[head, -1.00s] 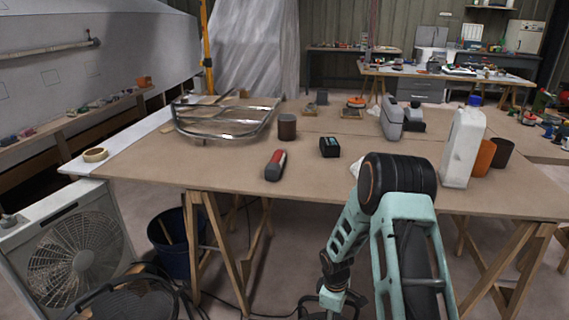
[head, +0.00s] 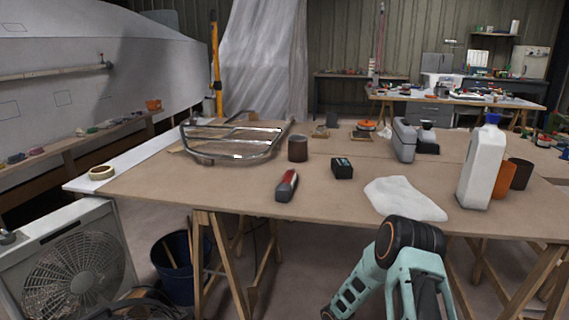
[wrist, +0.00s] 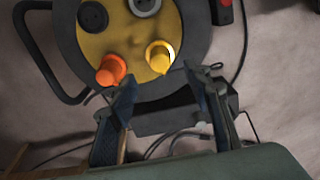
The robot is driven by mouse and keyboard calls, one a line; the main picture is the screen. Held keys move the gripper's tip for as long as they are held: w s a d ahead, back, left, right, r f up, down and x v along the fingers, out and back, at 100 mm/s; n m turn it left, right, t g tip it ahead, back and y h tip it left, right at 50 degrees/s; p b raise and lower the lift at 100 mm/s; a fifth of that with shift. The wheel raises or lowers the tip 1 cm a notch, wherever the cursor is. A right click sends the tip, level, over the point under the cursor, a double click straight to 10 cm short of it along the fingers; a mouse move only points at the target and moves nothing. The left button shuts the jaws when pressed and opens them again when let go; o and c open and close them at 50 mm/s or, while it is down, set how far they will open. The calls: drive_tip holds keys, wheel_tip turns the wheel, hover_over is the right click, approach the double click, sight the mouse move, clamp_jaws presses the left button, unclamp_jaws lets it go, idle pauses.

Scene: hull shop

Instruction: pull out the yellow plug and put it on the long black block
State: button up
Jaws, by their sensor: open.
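In the wrist view, the yellow plug (wrist: 159,56) stands in the yellow face of a dark round cable reel (wrist: 192,45), to the right of an orange plug (wrist: 111,70). My gripper (wrist: 163,78) is open, its two dark fingers just below the yellow plug and apart from each other, with nothing between them. The left fingertip is close to the orange plug. A black block with a red part (wrist: 223,12) is cut off by the top edge; I cannot tell whether it is the long black block. The head view does not show my gripper.
Dark sockets (wrist: 92,15) sit in the reel face, and loose cables (wrist: 170,142) lie below the reel. In the head view, the workbench (head: 240,190) carries a small black box (head: 342,168), a white cloth (head: 405,198) and a white bottle (head: 482,165). A fan (head: 75,270) stands at left.

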wheel_tip(320, 180, down, 9)
drive_tip(key=b, duration=0.6)
drive_tip(key=shift+r, duration=0.1)
drive_tip(key=shift+b, duration=0.3)
idle(0.8)
clamp_jaws()
drive_tip(key=shift+r, duration=0.1)
drive_tip(key=shift+r+p, duration=2.1)
drive_tip(key=shift+r, duration=0.9)
